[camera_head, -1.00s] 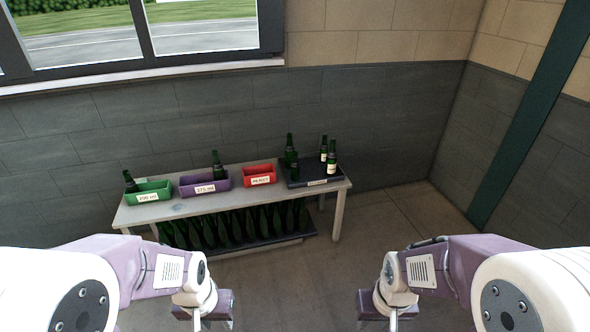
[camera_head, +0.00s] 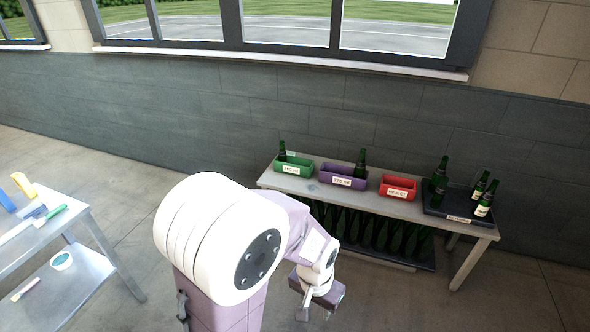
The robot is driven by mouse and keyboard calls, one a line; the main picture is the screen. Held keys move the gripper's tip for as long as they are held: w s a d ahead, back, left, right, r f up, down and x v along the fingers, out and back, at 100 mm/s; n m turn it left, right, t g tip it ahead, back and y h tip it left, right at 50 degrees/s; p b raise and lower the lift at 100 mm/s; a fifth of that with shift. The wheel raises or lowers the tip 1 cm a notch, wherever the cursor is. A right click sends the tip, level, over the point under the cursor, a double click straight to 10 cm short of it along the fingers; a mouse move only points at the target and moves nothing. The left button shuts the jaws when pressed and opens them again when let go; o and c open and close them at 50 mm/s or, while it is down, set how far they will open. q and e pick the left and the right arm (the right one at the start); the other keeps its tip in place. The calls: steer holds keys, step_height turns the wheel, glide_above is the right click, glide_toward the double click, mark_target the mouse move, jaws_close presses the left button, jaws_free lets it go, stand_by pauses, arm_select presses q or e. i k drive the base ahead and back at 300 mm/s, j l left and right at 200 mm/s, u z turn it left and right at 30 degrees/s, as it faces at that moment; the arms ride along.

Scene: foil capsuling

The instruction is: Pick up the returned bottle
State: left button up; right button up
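Several dark green bottles stand on the bench at the right. One bottle (camera_head: 282,151) is in the green bin and one (camera_head: 360,162) is in the purple bin. On the black tray (camera_head: 432,208) stand unlabelled bottles (camera_head: 439,176) at its left and bottles with pale labels (camera_head: 484,199) at its right. I cannot tell which is the returned one. My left gripper (camera_head: 304,314) hangs in front of the bench, away from every bottle; its fingers are too unclear to judge. My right gripper is out of view.
The bench (camera_head: 472,230) also holds a green bin (camera_head: 294,167), a purple bin (camera_head: 342,180) and an empty-looking red bin (camera_head: 398,188). Several bottles fill its lower shelf. At left, a metal table (camera_head: 75,221) carries brushes and tools. Floor between is clear.

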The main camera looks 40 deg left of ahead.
mark_target(437, 198)
steer(key=i+j, duration=0.1)
steer(key=i, duration=0.85)
steer(key=i+j, duration=0.1)
steer(key=i, duration=1.8)
steer(key=i+l+z, duration=0.1)
steer(key=i, duration=0.1)
